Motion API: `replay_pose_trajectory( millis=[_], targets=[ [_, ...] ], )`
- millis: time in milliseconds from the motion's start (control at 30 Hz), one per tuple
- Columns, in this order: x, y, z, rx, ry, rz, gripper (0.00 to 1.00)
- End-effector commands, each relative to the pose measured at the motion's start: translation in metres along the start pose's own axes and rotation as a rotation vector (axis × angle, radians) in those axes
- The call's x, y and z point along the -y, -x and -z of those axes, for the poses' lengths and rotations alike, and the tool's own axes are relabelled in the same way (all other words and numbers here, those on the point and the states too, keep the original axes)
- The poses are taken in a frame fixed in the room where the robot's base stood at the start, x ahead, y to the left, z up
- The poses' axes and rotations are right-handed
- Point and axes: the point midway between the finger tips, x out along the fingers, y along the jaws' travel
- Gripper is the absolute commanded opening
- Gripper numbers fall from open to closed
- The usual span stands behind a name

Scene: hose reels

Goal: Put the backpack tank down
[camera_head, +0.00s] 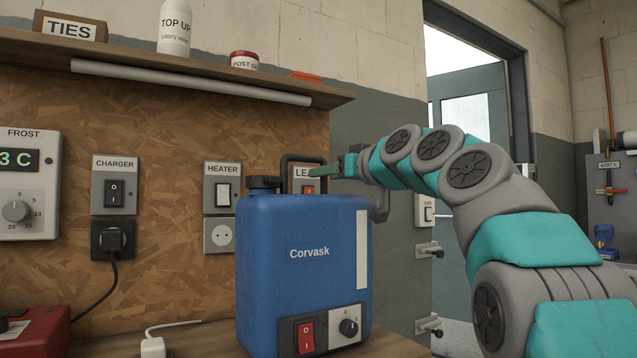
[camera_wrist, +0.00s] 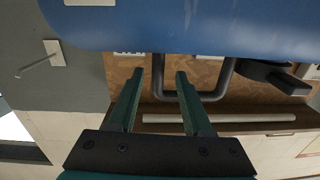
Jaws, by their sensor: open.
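The backpack tank (camera_head: 290,225) is a blue box labelled Corvask, with a black cap and a dark loop handle (camera_head: 302,158) on top. It stands upright on the wooden bench (camera_head: 200,340); its lower edge lies close to the frame bottom. My gripper (camera_head: 318,171) is at the right side of the handle. In the wrist view, my gripper (camera_wrist: 159,72) is open, with one finger on each side of one leg of the handle (camera_wrist: 157,80). The fingers look apart from that leg. The blue tank body (camera_wrist: 200,25) fills the top of that view.
A shelf (camera_head: 200,68) with a bottle and a jar hangs above. The wall behind holds a charger switch (camera_head: 115,192), a heater switch (camera_head: 222,188) and a frost control (camera_head: 28,180). A red case (camera_head: 35,330) and a white plug (camera_head: 153,347) are left on the bench.

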Motion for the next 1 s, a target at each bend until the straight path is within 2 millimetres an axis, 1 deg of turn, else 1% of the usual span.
replay_pose_trajectory(
  millis=[33, 200, 300, 400, 600, 1000],
  targets=[
    [0.003, 0.011, -0.001, -0.004, 0.002, 0.002, 0.50],
    [0.001, 0.039, -0.002, -0.001, -0.001, 0.001, 0.50],
    [0.001, 0.052, 0.000, -0.003, 0.001, 0.000, 0.50],
    [0.001, 0.060, 0.000, -0.002, 0.001, 0.000, 0.50],
    [0.000, 0.066, 0.000, -0.001, 0.001, 0.000, 0.50],
    [0.000, 0.065, 0.000, -0.001, 0.001, 0.000, 0.50]
  ],
)
